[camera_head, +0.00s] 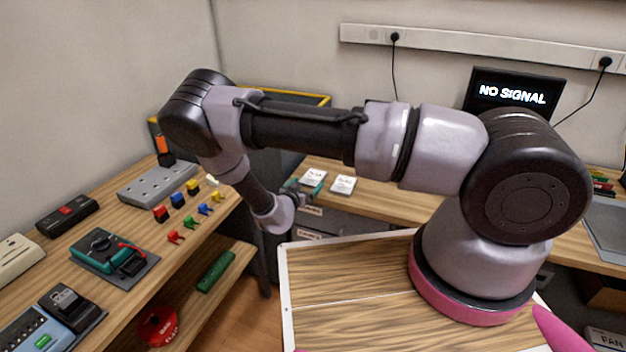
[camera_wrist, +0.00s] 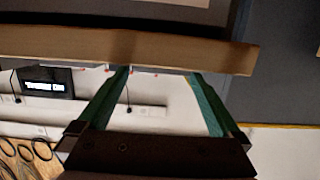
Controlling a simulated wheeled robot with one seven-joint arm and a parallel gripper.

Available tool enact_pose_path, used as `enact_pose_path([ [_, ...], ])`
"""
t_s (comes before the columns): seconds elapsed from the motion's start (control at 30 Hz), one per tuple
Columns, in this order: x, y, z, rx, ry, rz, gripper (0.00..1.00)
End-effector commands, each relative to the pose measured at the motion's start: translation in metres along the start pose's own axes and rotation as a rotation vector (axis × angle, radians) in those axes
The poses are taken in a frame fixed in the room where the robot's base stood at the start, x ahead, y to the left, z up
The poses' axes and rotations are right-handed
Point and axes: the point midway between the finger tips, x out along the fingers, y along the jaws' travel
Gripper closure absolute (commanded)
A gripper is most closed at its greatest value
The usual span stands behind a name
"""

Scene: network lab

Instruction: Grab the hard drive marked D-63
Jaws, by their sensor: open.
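My gripper (camera_head: 304,188) is open, its two green fingers apart, near the front edge of the back bench (camera_head: 384,194). In the wrist view my gripper (camera_wrist: 157,72) has nothing between its fingers; the bench's wooden edge (camera_wrist: 70,43) crosses just beyond the tips. Two small items with white printed faces lie on the bench just behind my gripper, a left one (camera_head: 314,177) and a right one (camera_head: 343,184). They may be hard drives, but their print is too small to read. I cannot tell which thing is marked D-63.
The left bench holds a grey power strip (camera_head: 157,184), several coloured connectors and a teal tool on a dark mat (camera_head: 137,277). A white-rimmed wooden tray (camera_head: 284,292) is below my arm. A NO SIGNAL monitor (camera_head: 514,92) stands at the back. Dark labelled units sit under the back bench.

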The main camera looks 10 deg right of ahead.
Motion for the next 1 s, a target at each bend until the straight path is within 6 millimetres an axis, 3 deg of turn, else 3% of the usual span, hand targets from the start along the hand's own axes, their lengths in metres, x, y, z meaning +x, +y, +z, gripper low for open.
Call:
enact_pose_path([
  [0.3, 0.044, 0.000, -0.004, 0.002, 0.000, 0.003, 0.00],
  [0.6, 0.048, -0.001, -0.004, 0.001, 0.000, 0.001, 0.00],
  [0.8, 0.048, -0.001, -0.004, 0.001, 0.000, 0.001, 0.77],
  [0.83, 0.048, -0.001, -0.005, 0.001, 0.001, 0.001, 0.82],
  [1.0, 0.048, -0.001, -0.005, 0.001, 0.001, 0.001, 0.82],
])
